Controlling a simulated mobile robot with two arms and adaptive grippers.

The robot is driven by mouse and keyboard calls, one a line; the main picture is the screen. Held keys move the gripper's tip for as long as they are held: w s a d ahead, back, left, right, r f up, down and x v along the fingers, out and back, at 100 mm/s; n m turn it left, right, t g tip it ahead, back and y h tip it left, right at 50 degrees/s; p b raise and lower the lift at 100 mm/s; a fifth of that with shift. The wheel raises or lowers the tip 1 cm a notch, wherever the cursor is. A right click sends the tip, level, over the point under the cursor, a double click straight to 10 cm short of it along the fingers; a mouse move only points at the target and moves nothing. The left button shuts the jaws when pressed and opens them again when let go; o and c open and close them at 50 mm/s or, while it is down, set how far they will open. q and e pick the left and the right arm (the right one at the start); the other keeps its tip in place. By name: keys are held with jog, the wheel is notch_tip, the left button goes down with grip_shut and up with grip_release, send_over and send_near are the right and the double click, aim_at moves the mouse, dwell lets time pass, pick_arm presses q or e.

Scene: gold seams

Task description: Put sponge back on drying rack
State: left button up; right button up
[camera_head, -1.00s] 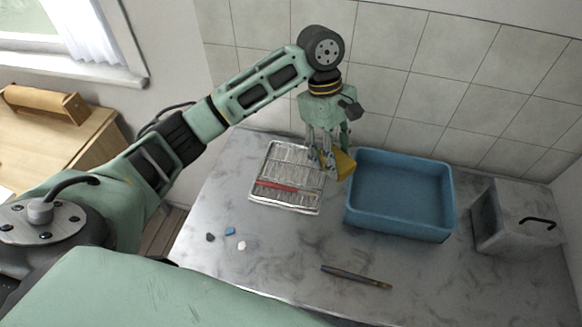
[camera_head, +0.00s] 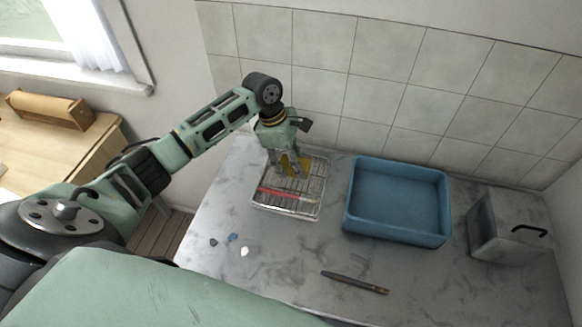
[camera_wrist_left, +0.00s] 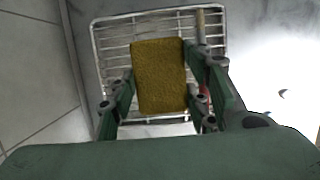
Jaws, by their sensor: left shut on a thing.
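The yellow sponge (camera_head: 296,166) is held by my left gripper (camera_head: 289,170), over the back part of the drying rack (camera_head: 283,207). In the left wrist view the sponge (camera_wrist_left: 160,76) sits between the two fingers of the gripper (camera_wrist_left: 160,95), with the white wire rack (camera_wrist_left: 115,45) behind it. I cannot tell whether the sponge touches the wires. A red-handled tool (camera_head: 290,194) lies across the front part of the rack. My right gripper is not in view.
A blue basin (camera_head: 397,236) stands to the right of the rack, and a grey box with a black handle (camera_head: 505,230) stands beyond it. A dark pen-like tool (camera_head: 354,283) and small chips (camera_head: 233,237) lie on the marble counter. The tiled wall is close behind.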

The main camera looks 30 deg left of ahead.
aim_at(291, 169)
pick_arm(q)
jog(key=shift+a+f, duration=0.2)
jog(key=shift+f+p, duration=0.45)
jog(key=shift+f, duration=1.55)
jog(key=o, duration=1.1)
jog(key=shift+f, duration=0.1)
jog(key=shift+r, duration=0.3)
jog(key=b+v, duration=0.1)
jog(key=v, duration=1)
jog(key=shift+a+r+b, duration=0.2)
jog(key=shift+r+b, duration=0.1)
jog(key=shift+r, duration=0.05)
jog(key=shift+s, duration=0.1)
